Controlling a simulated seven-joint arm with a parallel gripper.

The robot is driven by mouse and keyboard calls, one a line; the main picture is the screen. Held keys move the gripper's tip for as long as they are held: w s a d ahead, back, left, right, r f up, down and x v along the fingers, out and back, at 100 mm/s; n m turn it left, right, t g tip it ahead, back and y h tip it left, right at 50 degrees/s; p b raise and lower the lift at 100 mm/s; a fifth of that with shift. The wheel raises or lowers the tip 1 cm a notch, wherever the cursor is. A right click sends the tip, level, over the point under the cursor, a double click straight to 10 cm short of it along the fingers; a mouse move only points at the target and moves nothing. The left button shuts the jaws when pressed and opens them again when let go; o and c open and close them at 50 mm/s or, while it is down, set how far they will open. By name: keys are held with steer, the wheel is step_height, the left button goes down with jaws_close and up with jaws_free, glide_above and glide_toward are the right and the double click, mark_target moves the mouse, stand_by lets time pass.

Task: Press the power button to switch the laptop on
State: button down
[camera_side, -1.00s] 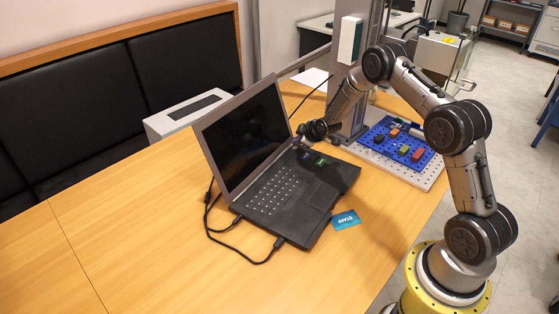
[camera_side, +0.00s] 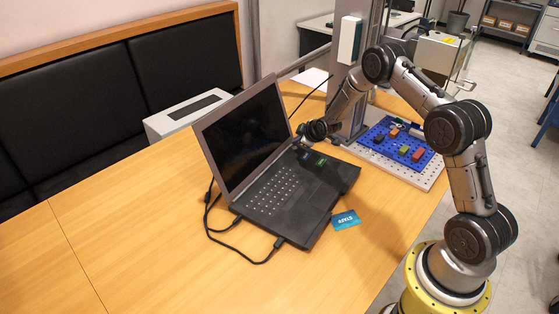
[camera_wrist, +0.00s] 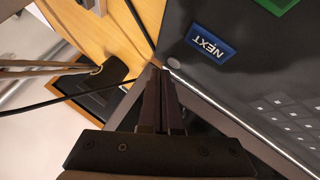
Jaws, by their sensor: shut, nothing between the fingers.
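The open black laptop (camera_side: 315,195) stands on the wooden table, and its screen (camera_side: 246,135) is dark. My gripper (camera_side: 301,143) is at the back right corner of the keyboard deck, near the hinge. In the wrist view my gripper (camera_wrist: 163,72) is shut and empty, its fingertips at the laptop's corner. A small round grey button (camera_wrist: 173,63) shows right beside the fingertips; I cannot tell whether they touch it. A blue NEXT key (camera_wrist: 210,43) and a green key (camera_wrist: 277,4) lie further in on the deck.
A blue board with coloured blocks (camera_side: 400,147) is to the right of the laptop. A blue card (camera_side: 345,220) lies in front. Black cables (camera_side: 240,255) run along the laptop's left side. A grey post (camera_side: 352,110) stands behind my gripper. The left of the table is clear.

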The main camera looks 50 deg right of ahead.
mark_target(297, 150)
steer(key=shift+f, duration=0.15)
stand_by(0.5)
steer(key=shift+f, duration=0.3)
steer(key=shift+f, duration=0.15)
stand_by(0.4)
steer(key=shift+r, duration=0.55)
steer(key=shift+r, duration=0.1)
step_height(297, 150, up, 6)
steer(key=shift+f, duration=0.1)
stand_by(0.6)
